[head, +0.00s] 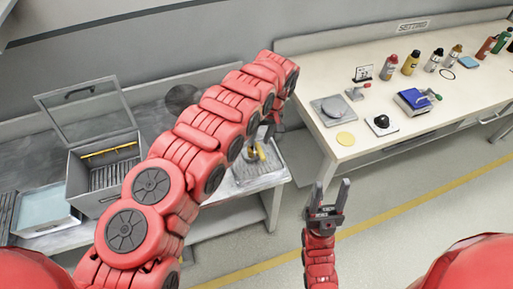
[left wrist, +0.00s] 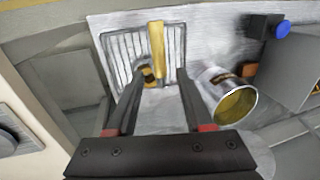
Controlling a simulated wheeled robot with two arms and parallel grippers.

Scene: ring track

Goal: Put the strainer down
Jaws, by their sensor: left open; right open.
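A yellow handle (left wrist: 157,42), probably the strainer's, lies over the ribbed metal drain tray (left wrist: 120,48) in the left wrist view. A dark and yellow part (left wrist: 148,76) shows below it; I cannot make out a strainer basket. My left gripper (left wrist: 159,76) is open, with its fingers on either side of these parts and no visible grip on them. In the head view the yellow handle (head: 261,152) shows at the tray, beneath my left gripper (head: 265,136), which my arm partly hides. My right gripper (head: 329,188) is open and empty above the floor.
An open-lidded metal box (head: 100,165) and a bath of pale liquid (head: 45,208) stand on the left bench. The right bench (head: 310,60) holds bottles and small devices.

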